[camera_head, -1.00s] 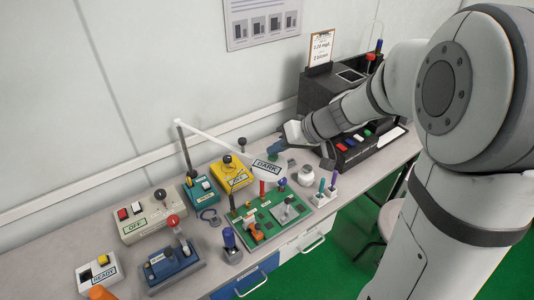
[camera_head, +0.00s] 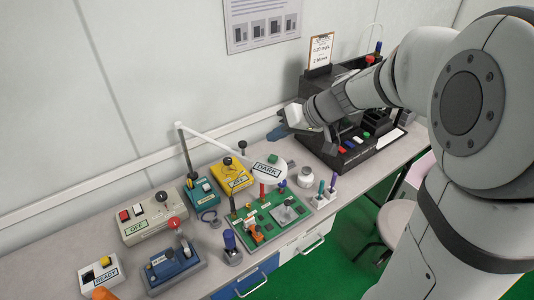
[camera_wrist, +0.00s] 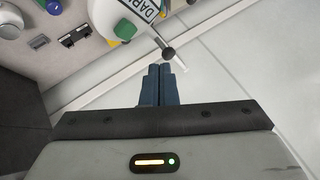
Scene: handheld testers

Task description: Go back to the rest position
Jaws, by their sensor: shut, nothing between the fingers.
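My gripper (camera_head: 277,133) is held above the back of the bench, between the lamp marked DARK (camera_head: 268,171) and the black instrument box. Its blue fingers show in the wrist view (camera_wrist: 159,84), pressed together and empty. The wrist view also shows part of the DARK lamp head (camera_wrist: 138,12) and a dark knob (camera_wrist: 168,53) just beyond the fingertips. The gripper appears apart from everything around it.
The bench (camera_head: 212,265) carries a green board (camera_head: 270,220), a yellow box (camera_head: 231,174), a teal box (camera_head: 201,192), a blue device (camera_head: 172,264) and an OFF box (camera_head: 146,217). The black instrument box (camera_head: 316,90) stands at the right. The wall is close behind.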

